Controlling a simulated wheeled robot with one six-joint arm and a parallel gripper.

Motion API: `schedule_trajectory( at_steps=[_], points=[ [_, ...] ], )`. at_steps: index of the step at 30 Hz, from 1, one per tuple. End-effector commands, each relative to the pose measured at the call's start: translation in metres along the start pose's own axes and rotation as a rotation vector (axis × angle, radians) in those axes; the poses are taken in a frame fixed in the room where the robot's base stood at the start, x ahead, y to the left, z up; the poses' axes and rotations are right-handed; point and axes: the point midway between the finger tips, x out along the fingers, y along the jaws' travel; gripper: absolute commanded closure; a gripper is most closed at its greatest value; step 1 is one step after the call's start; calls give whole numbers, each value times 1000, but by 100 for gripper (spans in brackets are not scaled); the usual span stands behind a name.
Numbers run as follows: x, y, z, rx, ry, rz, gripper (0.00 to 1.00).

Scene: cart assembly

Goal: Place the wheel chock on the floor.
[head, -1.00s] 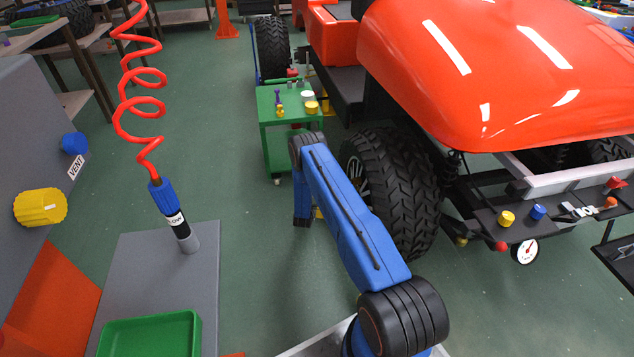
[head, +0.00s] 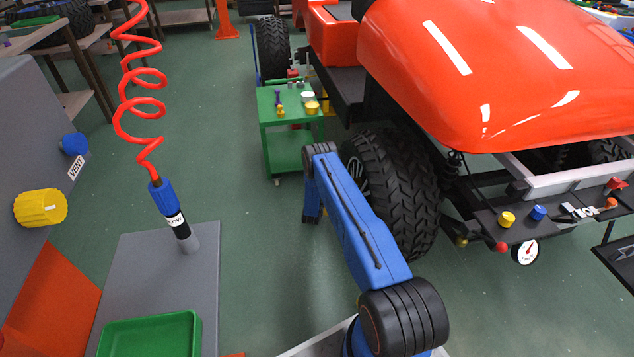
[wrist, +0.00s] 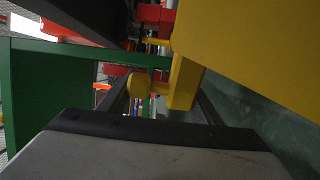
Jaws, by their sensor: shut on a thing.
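The wheel chock (wrist: 245,55) is a large yellow block filling the upper right of the wrist view, with a yellow grip piece and rounded knob reaching between the dark fingers. My gripper (wrist: 165,95) is shut on this yellow piece. In the head view the gripper and chock are hidden behind my blue arm, close to the vehicle's black front tyre (head: 395,190). The green floor (wrist: 255,115) shows below and right of the chock in the wrist view; I cannot tell the gap between them.
A green cart (head: 290,145) with small parts stands just beyond my arm; green panels (wrist: 45,95) fill the left of the wrist view. The orange vehicle (head: 480,75) stands at right. Open floor (head: 260,240) lies left of my arm.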

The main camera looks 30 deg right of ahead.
Motion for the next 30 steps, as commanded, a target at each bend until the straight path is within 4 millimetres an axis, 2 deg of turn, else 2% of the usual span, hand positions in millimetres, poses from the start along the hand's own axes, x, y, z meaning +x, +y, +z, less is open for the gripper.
schedule_trajectory(
  at_steps=[8,9,11,22,26,30],
  points=[
    [1,-1,0,0,0,2,90],
    [0,-2,0,0,0,0,37],
    [0,-1,0,0,0,0,23],
    [0,2,0,0,0,1,23],
    [-13,1,-1,-1,1,-1,23],
    [-38,1,-1,-1,1,-2,23]
  ],
)
